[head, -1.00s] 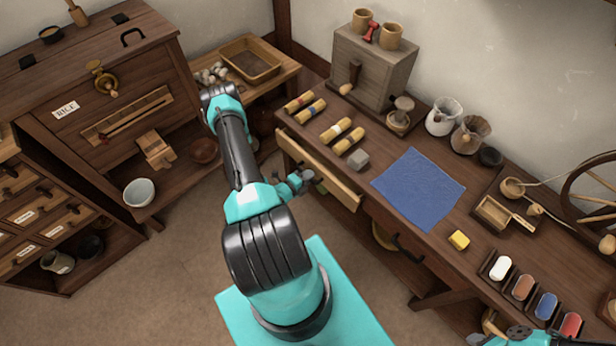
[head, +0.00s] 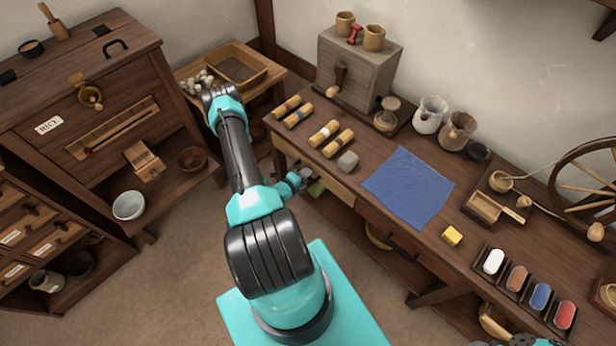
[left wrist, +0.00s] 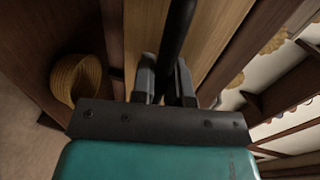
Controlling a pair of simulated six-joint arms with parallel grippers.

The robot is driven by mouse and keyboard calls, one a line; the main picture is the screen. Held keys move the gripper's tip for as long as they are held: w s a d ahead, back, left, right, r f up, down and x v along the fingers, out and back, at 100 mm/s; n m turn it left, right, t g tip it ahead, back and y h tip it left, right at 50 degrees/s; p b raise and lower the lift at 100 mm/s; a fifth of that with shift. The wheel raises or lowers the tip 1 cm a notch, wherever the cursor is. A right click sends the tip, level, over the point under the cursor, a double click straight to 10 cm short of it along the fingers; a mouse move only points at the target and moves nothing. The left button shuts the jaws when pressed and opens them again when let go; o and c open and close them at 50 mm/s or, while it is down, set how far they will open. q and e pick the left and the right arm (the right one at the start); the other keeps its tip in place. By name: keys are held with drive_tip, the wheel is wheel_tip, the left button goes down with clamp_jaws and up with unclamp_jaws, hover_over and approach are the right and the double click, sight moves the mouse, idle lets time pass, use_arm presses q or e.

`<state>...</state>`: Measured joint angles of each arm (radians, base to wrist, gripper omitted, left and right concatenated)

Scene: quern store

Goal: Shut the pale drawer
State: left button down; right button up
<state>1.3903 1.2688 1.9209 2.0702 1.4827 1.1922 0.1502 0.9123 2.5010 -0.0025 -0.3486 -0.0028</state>
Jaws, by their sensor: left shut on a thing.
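The pale drawer (head: 318,172) is in the front of the long dark table, below the tabletop edge. In the head view its front looks about level with the table's front, and no open inside shows. My left gripper (head: 304,180) is at the drawer front. In the left wrist view, my left gripper (left wrist: 166,82) is shut on the dark bar handle (left wrist: 179,30), in front of the pale wood of the drawer (left wrist: 215,30). Whether a small gap remains behind the front is hidden. Only part of my right arm shows at the lower right.
On the tabletop are several wrapped rolls (head: 324,133), a grey block (head: 348,161), a blue cloth (head: 408,188) and a yellow block (head: 452,236). A second dark handle (head: 402,247) is on the table front to the right. A basket (left wrist: 78,80) sits beneath.

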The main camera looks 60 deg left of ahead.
use_arm(q)
drive_tip(key=shift+w+a, duration=0.1)
drive_tip(key=shift+a, duration=0.05)
drive_tip(key=c, duration=1.1)
unclamp_jaws()
drive_tip(key=shift+w, duration=0.1)
drive_tip(key=shift+c, duration=0.2)
drive_tip(key=v, duration=1.7)
drive_tip(key=shift+s, duration=0.3)
